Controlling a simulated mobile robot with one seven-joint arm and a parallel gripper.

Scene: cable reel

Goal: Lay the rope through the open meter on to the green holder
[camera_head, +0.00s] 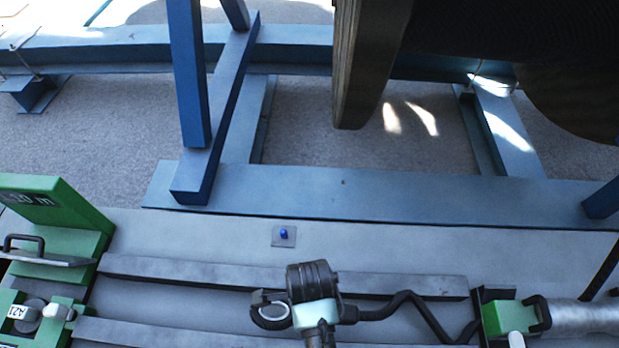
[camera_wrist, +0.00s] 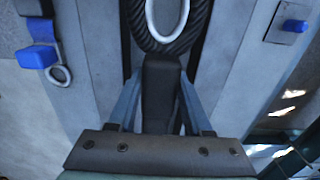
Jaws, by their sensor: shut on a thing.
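The rope is black, with an eye lined by a metal ring at its end. My gripper (camera_head: 303,290) is shut on the rope (camera_head: 400,302) just behind this eye, which points left. The eye also shows at the top of the wrist view (camera_wrist: 166,22), beyond my gripper (camera_wrist: 163,85). The rope bends down to the right, to a green block (camera_head: 503,317) with a grey cylinder beside it. At the left stands a green device (camera_head: 75,240) with an upright plate, a black handle and an "A21" label. I cannot tell which green part is the meter and which the holder.
Raised grey rails (camera_head: 200,272) run between the green parts. A blue knob (camera_head: 284,233) sits on a small plate behind them. A blue steel frame (camera_head: 400,200) with uprights stands behind, and a large dark reel hangs at upper right.

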